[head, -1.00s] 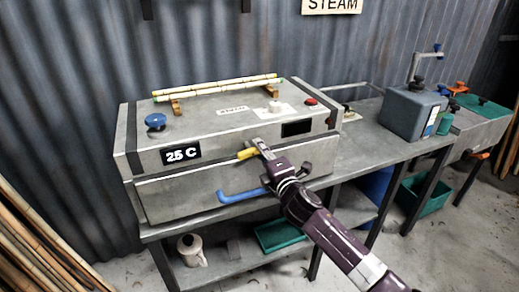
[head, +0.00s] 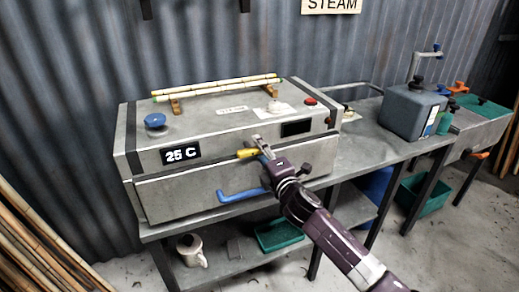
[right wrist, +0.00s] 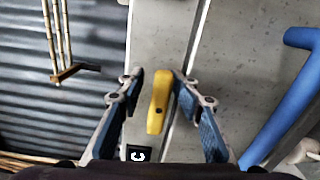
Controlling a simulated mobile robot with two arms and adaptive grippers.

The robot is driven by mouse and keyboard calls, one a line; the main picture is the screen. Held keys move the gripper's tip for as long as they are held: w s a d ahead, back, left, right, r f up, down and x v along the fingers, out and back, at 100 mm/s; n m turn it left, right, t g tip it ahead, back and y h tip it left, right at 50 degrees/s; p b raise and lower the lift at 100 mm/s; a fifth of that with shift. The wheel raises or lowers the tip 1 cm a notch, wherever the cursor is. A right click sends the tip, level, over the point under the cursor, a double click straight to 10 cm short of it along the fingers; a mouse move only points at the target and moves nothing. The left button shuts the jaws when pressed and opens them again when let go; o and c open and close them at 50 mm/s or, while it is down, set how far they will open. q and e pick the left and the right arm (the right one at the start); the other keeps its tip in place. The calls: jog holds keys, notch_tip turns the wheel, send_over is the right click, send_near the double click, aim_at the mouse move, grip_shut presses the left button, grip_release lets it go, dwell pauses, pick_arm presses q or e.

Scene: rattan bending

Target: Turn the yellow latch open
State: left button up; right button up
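The yellow latch (head: 247,153) is on the front of the grey metal steam box (head: 220,186), at the seam below the lid. In the head view it lies roughly level along the seam. My right gripper (head: 262,146) is at the latch's right end. In the right wrist view the yellow latch (right wrist: 158,101) stands between the two blue-padded fingers of my right gripper (right wrist: 157,88). The fingers are open, with a gap on each side of the latch. My left gripper is in neither view.
A blue handle (head: 240,195) sticks out of the box front below the latch. A blue knob (head: 155,121) and bamboo canes (head: 218,87) are on the lid. A grey tank (head: 408,112) stands on the bench to the right. The floor at the front right is clear.

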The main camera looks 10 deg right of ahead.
jog(key=v, duration=0.8)
dwell(0.4)
jog(key=s+d+f+m+g+h, duration=0.1)
jog(key=s+d+f+m+g, duration=0.15)
jog(key=f, duration=1.05)
jog(key=s+d+f+m+g+h, duration=0.15)
jog(key=d+f+m, duration=0.25)
jog(key=f, duration=0.9)
jog(key=s+d+f+m+g+h+b, duration=0.1)
jog(key=s+d+f+m+g, duration=0.1)
jog(key=s+f, duration=0.6)
jog(key=s+d+f+m+g+h, duration=0.1)
jog(key=s+d+f+m+g, duration=0.3)
jog(key=f, duration=0.9)
jog(key=s+f+m+g, duration=0.1)
jog(key=s+f+m, duration=0.1)
jog(key=s+f, duration=0.7)
jog(key=s+f+m+g, duration=0.15)
jog(key=s+f, duration=0.45)
jog(key=s, duration=0.6)
jog(key=s+f+m+g, duration=0.2)
jog(key=s+f, duration=0.1)
jog(key=s, duration=0.8)
jog(key=s+f+m+g+b, duration=0.1)
jog(key=s+f+m+g, duration=0.1)
jog(key=s, duration=1)
jog(key=shift+s+a+f, duration=0.2)
jog(key=shift+a+f, duration=0.15)
jog(key=shift+f, duration=0.35)
